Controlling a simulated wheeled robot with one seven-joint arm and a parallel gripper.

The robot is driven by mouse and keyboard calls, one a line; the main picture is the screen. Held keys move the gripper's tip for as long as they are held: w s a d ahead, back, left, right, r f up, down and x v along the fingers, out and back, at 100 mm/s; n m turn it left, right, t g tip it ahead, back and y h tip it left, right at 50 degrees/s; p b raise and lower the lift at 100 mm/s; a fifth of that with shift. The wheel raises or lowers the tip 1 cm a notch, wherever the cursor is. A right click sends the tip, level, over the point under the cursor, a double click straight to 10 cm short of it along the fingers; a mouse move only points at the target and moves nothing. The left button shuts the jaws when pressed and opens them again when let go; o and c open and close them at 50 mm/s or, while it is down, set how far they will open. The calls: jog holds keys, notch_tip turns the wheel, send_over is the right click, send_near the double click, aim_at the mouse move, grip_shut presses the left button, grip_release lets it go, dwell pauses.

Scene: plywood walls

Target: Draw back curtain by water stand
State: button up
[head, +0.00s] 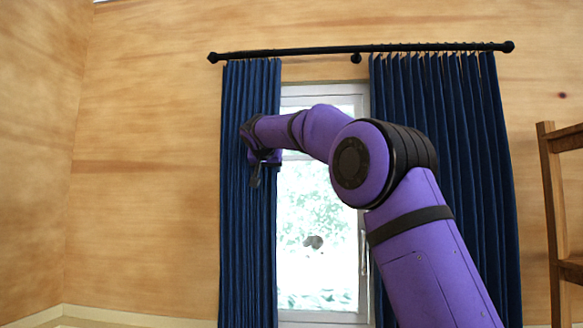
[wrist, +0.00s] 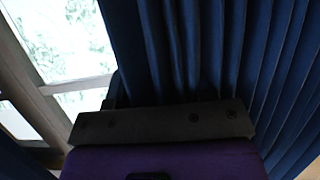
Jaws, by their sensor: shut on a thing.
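Two dark blue curtains hang from a black rod (head: 360,50) at a window. The left curtain (head: 248,270) is gathered into a narrow bunch at the window's left side. The right curtain (head: 455,150) spreads wider over the right side. My gripper (head: 256,172) is at the left curtain, in its upper half, and is shut on its cloth. In the wrist view, folds of the left curtain (wrist: 215,50) fill the space beyond my gripper, and the fingertips are hidden. No water stand can be made out.
The window (head: 315,215) shows bright glass and a white frame between the curtains. A wooden rack (head: 553,200) stands at the right edge. The plywood wall left of the left curtain is clear. My arm crosses in front of the window and the right curtain.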

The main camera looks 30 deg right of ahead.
jog(key=shift+w+a, duration=0.6)
jog(key=shift+a, duration=0.25)
jog(key=shift+w+a, duration=0.55)
jog(key=shift+a, duration=0.3)
jog(key=o, duration=1.3)
jog(key=shift+s, duration=0.1)
jog(key=v, duration=1)
jog(key=shift+s+a+r, duration=0.15)
jog(key=shift+s+r, duration=0.05)
